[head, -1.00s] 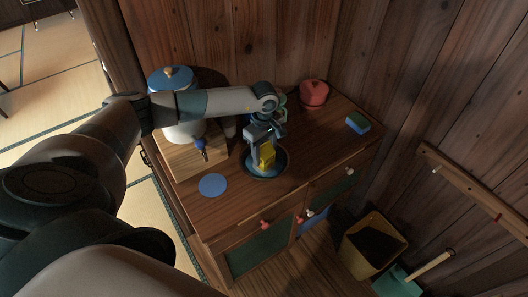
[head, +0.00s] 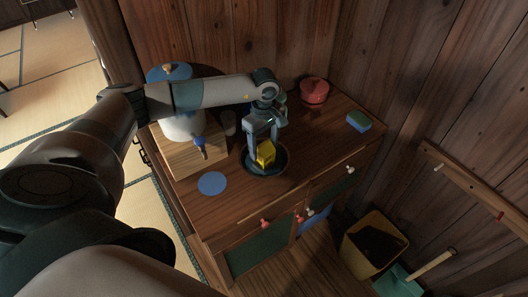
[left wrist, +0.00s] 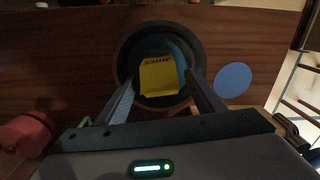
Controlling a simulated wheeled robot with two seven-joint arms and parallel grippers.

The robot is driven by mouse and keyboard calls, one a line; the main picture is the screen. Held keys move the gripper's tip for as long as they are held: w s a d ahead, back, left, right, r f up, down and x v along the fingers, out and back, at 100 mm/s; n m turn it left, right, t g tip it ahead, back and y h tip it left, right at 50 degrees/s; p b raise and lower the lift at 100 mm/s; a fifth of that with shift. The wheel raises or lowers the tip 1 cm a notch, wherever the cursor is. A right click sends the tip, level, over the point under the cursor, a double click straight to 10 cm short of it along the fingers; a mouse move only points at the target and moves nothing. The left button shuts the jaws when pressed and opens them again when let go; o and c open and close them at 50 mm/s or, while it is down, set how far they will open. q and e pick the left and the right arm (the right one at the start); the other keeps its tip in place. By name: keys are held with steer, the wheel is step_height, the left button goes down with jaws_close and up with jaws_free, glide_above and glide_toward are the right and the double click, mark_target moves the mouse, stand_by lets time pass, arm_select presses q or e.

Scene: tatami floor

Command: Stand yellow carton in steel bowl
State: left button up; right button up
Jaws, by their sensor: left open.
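The yellow carton (head: 266,152) stands in the steel bowl (head: 283,166) on the cabinet top; it looks upright or nearly so. In the left wrist view the carton (left wrist: 158,76) is inside the dark round bowl (left wrist: 124,62), seen from above. My left gripper (head: 262,142) is just above the carton, pointing down. In the left wrist view its fingers (left wrist: 158,92) are spread on either side of the carton with gaps, so it is open and holds nothing. My right gripper does not show.
A blue disc (head: 212,183) lies left of the bowl. A white dispenser with a blue lid (head: 170,72) stands at the back left, a red pot (head: 314,91) at the back right. A blue-green sponge (head: 358,121) lies near the right edge. A bin (head: 372,246) stands on the floor.

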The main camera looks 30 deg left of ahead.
arm_select(q)
step_height(320, 180, up, 8)
steer(key=b, duration=0.3)
steer(key=shift+r, duration=0.6)
